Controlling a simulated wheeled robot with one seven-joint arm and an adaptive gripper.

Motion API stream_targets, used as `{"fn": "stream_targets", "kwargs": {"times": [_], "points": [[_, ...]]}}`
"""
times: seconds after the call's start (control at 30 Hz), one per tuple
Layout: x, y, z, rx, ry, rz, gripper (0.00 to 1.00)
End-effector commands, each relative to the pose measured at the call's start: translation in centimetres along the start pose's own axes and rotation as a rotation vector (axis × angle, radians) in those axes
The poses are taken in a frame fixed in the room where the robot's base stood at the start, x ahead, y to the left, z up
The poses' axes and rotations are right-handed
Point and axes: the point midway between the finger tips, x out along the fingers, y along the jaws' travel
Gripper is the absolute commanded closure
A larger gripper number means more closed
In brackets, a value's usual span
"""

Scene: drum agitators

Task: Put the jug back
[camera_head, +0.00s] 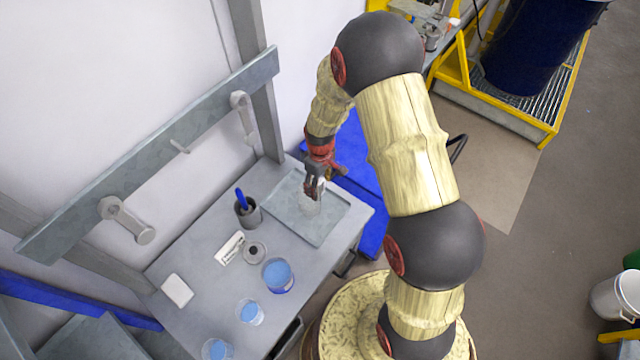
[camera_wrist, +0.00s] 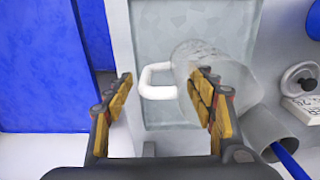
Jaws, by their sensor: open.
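The jug (camera_wrist: 205,58) is clear with a white handle (camera_wrist: 155,82). It stands on the grey tray (camera_head: 322,233) at the back of the grey bench, and in the head view the jug (camera_head: 308,203) is partly hidden by my gripper. My gripper (camera_head: 316,190) is right at the jug, pointing down. In the wrist view my gripper (camera_wrist: 160,105) is open, with the handle between its two yellow-padded fingers. The right finger overlaps the jug's body; I cannot tell whether it touches.
A grey cup with a blue tool (camera_head: 248,212) stands close left of the tray. A round lid (camera_head: 255,252), a label card (camera_head: 230,248) and several containers of blue liquid (camera_head: 278,275) sit nearer. A wall rail (camera_head: 170,150) with pegs runs behind. Blue panels stand beside the bench.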

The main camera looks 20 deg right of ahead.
Motion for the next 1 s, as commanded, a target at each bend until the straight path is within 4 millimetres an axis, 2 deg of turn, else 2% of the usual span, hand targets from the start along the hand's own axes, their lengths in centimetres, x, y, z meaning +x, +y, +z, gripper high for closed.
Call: {"fn": "stream_targets", "kwargs": {"times": [0.23,0.37,0.47,0.8,1.0], "points": [[-0.1,0.0,0.0,0.000,0.000,0.000,0.44],[-0.8,0.1,-0.1,0.000,0.002,0.001,0.44],[-2.1,0.1,-0.1,0.000,0.004,0.003,0.44],[-9.0,0.1,-0.1,0.000,0.003,0.002,0.44],[-11.6,0.0,-0.1,0.000,0.002,0.001,0.44]]}}
